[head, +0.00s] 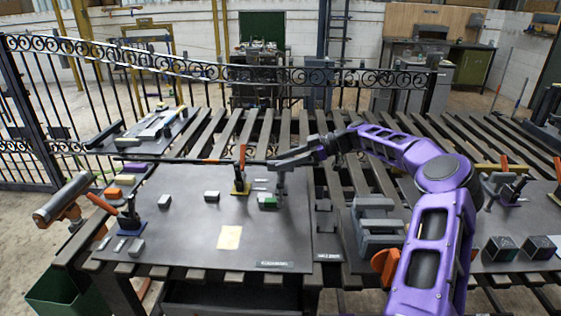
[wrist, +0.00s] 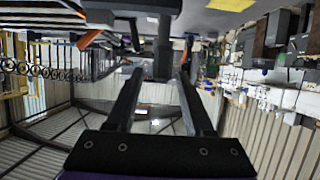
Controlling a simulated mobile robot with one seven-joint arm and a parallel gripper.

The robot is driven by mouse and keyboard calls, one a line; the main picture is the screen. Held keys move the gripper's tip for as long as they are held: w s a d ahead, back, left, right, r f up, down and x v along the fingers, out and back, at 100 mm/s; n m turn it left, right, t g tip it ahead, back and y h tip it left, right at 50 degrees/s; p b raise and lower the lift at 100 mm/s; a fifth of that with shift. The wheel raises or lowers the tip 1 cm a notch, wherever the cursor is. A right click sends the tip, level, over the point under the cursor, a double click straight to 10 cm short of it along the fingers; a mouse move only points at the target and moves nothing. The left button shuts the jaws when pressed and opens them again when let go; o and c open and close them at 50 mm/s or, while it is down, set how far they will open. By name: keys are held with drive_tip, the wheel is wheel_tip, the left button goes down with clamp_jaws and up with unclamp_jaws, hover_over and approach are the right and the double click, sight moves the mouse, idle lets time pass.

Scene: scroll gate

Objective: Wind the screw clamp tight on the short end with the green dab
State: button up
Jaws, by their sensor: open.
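A small block with a green face (head: 267,202) lies on the dark plate (head: 190,240), below my gripper. My gripper (head: 281,163) hangs above the plate's right part, close to a grey upright piece (head: 282,186) beside the green block. In the wrist view my gripper (wrist: 160,78) has its two fingers spread apart. A dark T-shaped piece (wrist: 163,45), which looks like the screw clamp, shows at and beyond the fingertips. I cannot tell whether the fingers touch it. The short end with the green dab is too small to make out further.
A red-handled clamp on a yellow base (head: 241,180) stands left of my gripper. Another red-handled clamp (head: 128,214) stands at the plate's left. Small grey blocks (head: 212,196) and a yellow note (head: 229,237) lie on the plate. Ornate iron fencing (head: 210,75) runs behind.

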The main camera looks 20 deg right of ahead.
drive_tip(key=shift+x, duration=0.85)
clamp_jaws()
